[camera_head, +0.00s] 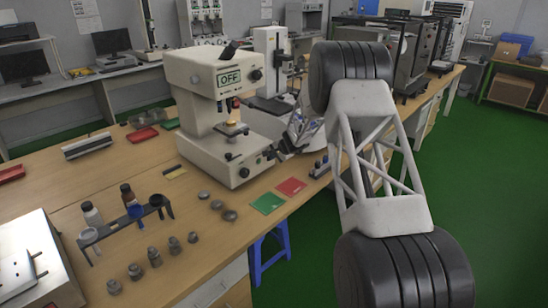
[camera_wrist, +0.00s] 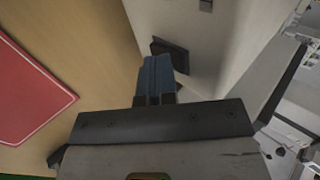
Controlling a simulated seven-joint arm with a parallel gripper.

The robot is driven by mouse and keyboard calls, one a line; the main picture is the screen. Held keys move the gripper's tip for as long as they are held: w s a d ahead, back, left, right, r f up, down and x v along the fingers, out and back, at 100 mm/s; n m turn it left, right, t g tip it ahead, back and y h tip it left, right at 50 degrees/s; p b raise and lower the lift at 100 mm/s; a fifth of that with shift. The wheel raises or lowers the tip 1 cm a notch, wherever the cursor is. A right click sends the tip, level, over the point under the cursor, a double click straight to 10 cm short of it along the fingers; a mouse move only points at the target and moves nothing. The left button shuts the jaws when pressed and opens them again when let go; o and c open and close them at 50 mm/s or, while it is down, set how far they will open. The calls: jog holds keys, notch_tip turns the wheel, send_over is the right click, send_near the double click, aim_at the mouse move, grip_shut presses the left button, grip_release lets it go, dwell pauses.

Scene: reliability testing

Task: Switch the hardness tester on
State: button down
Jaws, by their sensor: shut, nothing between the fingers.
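The hardness tester (camera_head: 218,90) is a beige machine with a microscope head, standing on the wooden table. The display (camera_head: 229,77) on it reads OFF. My gripper (camera_head: 275,152) is at the right side of its base, partly hidden by my own arm. In the wrist view, my gripper's blue-grey fingers (camera_wrist: 157,66) are shut together and empty. Their tips are beside a small dark part (camera_wrist: 172,52) on the tester's pale side wall (camera_wrist: 192,38). I cannot tell whether they touch it, and the fingers cover some of it.
A red card (camera_head: 291,186) and a green card (camera_head: 268,203) lie on the table in front of the tester. A rack with bottles (camera_head: 125,219) and several metal pieces (camera_head: 154,257) are at the front left. Another pale machine (camera_head: 271,55) stands behind.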

jog(key=shift+s+d, duration=0.1)
jog(key=s+d+f+v, duration=0.1)
jog(key=v, duration=1.2)
jog(key=shift+f, duration=0.4)
jog(key=shift+s+d, duration=0.1)
jog(key=shift+s, duration=0.05)
jog(key=shift+s+d+f, duration=0.1)
jog(key=shift+s+f, duration=0.05)
jog(key=shift+f, duration=0.65)
jog(key=shift+f, duration=0.1)
